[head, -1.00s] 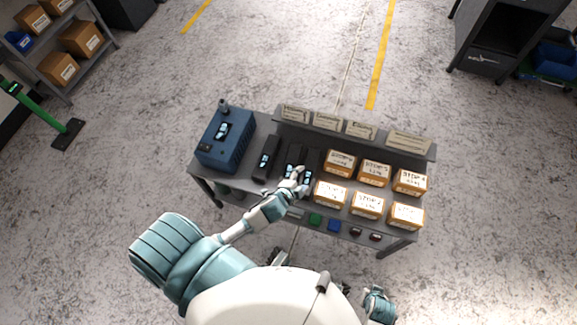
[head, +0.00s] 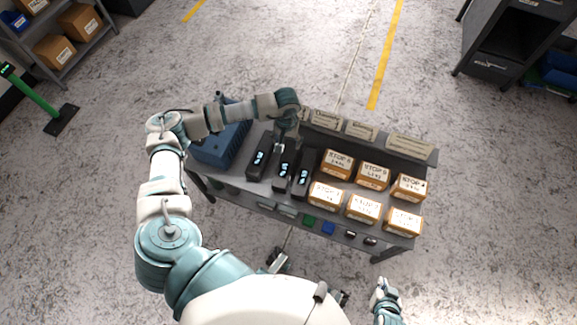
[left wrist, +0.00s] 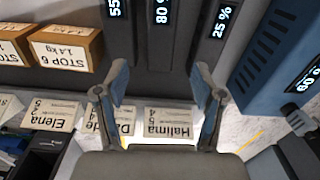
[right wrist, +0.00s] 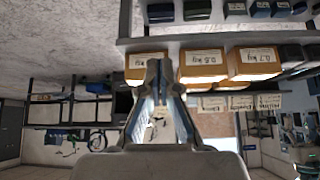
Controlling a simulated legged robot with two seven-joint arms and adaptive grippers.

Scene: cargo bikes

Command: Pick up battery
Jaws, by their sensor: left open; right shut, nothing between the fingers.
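Three black batteries with lit displays stand side by side on the grey table: the left one (head: 259,160), the middle one (head: 284,172) and the right one (head: 304,178). In the left wrist view they read 25% (left wrist: 218,35), 80% (left wrist: 168,50) and a partly cut-off 55 (left wrist: 121,20). My left gripper (head: 282,143) is open above the far end of the batteries, pointing down. In its wrist view the fingers (left wrist: 161,70) spread either side of the 80% battery's end, with nothing held. My right gripper (right wrist: 164,78) is shut and empty, low before the table.
A blue box (head: 222,145) stands at the table's left, partly behind my left arm; a 60% display shows on it in the left wrist view. Several orange-brown weight boxes (head: 366,206) fill the right side. Name cards (head: 326,119) line the back ledge.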

